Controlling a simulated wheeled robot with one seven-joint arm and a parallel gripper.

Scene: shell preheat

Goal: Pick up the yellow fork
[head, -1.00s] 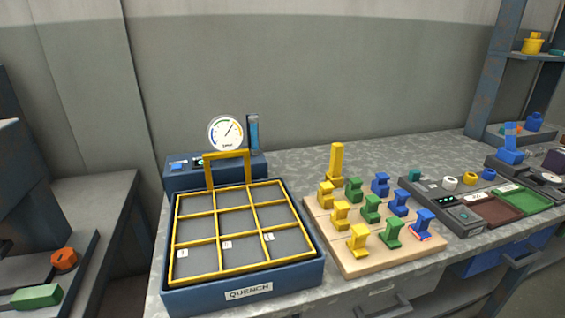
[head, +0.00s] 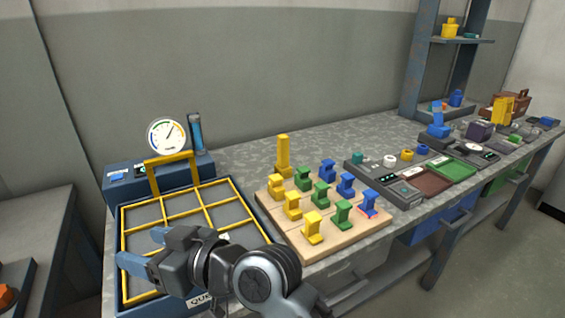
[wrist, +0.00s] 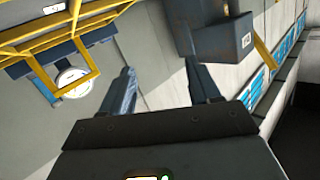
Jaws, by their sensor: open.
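Several yellow pieces stand on the wooden board (head: 330,247), in its left column. The front one (head: 313,229), the middle one (head: 292,206) and the back one (head: 277,187) have blocky tops. A taller yellow upright piece (head: 283,155) stands at the board's back left corner. Another yellow piece (head: 503,108) stands far right on the bench. I cannot tell which of these is the fork. My gripper (head: 145,250) is open and empty, over the quench tray, left of the board. In the wrist view its two fingers (wrist: 158,85) are apart with nothing between them.
The blue quench tray (head: 120,225) has a yellow grid and a raised yellow handle (head: 171,160). A gauge (head: 166,135) stands behind it. Green and blue pieces share the board. Grey trays and fixtures (head: 405,193) lie to the right. Bare bench lies behind the board.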

